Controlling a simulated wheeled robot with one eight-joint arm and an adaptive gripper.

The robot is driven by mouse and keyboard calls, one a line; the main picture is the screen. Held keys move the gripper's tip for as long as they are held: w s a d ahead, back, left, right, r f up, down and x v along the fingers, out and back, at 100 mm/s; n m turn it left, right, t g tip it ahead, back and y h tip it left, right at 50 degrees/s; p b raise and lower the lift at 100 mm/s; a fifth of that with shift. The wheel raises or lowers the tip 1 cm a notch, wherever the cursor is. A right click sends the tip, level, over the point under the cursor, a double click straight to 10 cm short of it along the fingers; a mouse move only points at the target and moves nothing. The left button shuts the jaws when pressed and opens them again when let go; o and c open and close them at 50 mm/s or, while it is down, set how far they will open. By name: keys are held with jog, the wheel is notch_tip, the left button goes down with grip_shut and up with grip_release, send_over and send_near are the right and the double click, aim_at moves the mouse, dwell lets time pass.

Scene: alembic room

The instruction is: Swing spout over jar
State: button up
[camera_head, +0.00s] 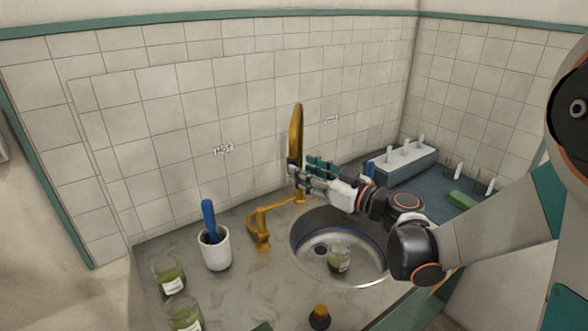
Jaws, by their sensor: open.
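The brass spout (296,130) rises at the back of the sink and appears tall and narrow from this view. The spout's outlet end is not clear from here.
A brass handle (260,230) stands left of the sink. A white cup (215,249) holds a blue-handled tool. Green jars (169,276) stand at the front left. A small dark item with an amber top (320,317) is in front.

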jog(key=shift+b+x, duration=0.35)
jog(key=shift+x, duration=1.9)
grip_shut()
